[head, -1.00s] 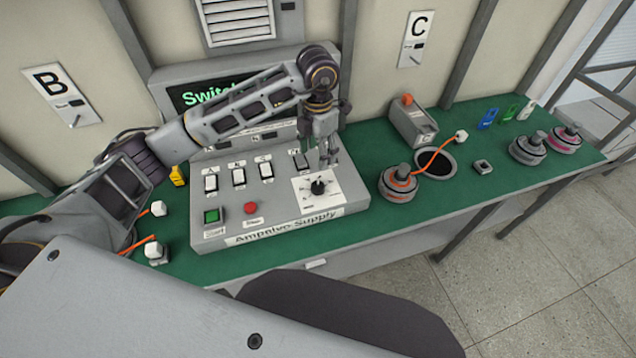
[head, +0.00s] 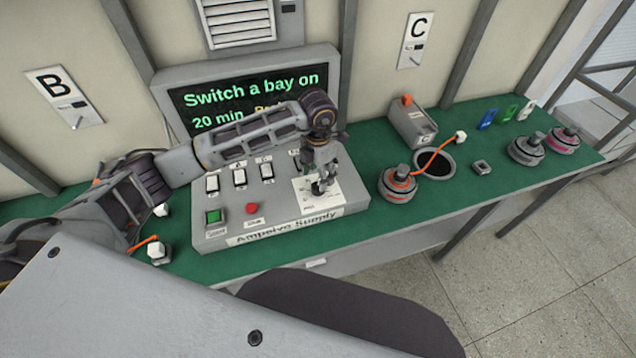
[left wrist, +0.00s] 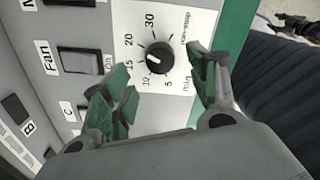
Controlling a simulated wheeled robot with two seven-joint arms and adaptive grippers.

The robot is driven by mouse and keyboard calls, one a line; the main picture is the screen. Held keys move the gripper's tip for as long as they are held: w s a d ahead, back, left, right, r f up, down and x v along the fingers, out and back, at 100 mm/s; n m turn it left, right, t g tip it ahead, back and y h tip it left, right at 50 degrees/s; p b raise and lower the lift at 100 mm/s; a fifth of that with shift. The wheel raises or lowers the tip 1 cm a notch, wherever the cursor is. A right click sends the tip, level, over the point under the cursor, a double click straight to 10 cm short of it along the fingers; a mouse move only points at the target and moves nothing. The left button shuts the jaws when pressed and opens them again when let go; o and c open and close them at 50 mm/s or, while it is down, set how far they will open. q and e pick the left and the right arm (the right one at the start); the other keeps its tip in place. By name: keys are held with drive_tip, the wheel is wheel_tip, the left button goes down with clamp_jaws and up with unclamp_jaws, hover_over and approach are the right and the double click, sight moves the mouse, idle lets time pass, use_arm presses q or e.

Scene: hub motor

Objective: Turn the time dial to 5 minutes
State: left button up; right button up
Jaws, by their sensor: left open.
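The black time dial (left wrist: 158,58) sits on a white plate marked 5, 10, 15, 20, 30 and a non-stop position. A small white mark on the knob faces the left side of the scale; its exact setting is hard to tell. The screen (head: 225,95) reads "Switch a bay on" and "20 min", with more text hidden by my arm. My left gripper (head: 320,186) is over the dial, pointing down. In the left wrist view, my left gripper (left wrist: 160,68) is open, one finger to each side of the dial, with visible gaps.
The Ampelvo Supply panel (head: 300,228) carries several rocker switches, a green button (head: 213,217) and a red button (head: 252,209). To its right on the green bench stand an orange-ringed motor part (head: 398,184) and a grey box (head: 412,124).

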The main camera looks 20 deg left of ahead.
use_arm(q)
drive_tip(key=shift+f+p, duration=0.3)
drive_tip(key=shift+f, duration=2.3)
drive_tip(key=c, duration=1)
